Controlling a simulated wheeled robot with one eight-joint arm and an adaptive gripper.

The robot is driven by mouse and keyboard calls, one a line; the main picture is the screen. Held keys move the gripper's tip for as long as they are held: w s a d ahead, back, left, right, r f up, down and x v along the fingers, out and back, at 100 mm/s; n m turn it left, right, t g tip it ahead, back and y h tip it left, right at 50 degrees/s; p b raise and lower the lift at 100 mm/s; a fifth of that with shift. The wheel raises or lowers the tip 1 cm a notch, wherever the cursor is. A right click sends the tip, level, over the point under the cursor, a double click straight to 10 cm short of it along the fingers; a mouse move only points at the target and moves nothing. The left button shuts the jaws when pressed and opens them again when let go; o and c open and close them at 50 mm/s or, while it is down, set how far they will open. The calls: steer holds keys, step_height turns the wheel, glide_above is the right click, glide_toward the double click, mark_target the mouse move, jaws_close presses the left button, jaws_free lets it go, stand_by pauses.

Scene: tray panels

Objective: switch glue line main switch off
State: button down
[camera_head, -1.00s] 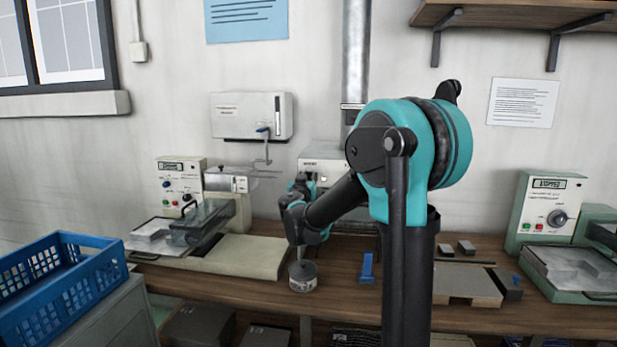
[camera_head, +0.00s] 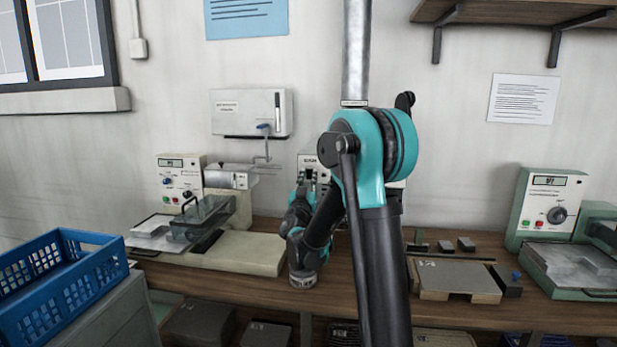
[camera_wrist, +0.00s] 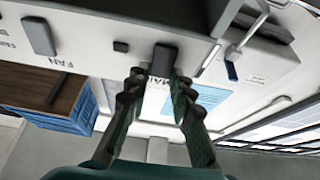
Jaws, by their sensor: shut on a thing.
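The main switch (camera_wrist: 163,56) is a dark grey lever on a pale panel (camera_wrist: 110,30) in the wrist view. Its label beside it is partly covered and reads "MAI". My gripper (camera_wrist: 159,76) is closed around the lever, one finger on each side. A second dark lever (camera_wrist: 38,36), labelled "FAN", sits to its left on the same panel, apart from the fingers. In the head view the pale panel (camera_head: 308,161) stands at the wall, mostly hidden behind my arm. The fingers' contact with the lever cannot be made out there.
A small dark knob (camera_wrist: 121,46) lies between the two levers. A white wall box (camera_head: 252,112) with a blue-handled tap hangs left of the panel. A tray machine (camera_head: 240,253) stands left on the bench, and a green one (camera_head: 548,205) right. A blue crate (camera_head: 100,285) is front left.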

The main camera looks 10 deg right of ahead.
steer(key=c, duration=1.3)
jaws_free()
steer(key=shift+s, duration=0.1)
steer(key=v, duration=1.2)
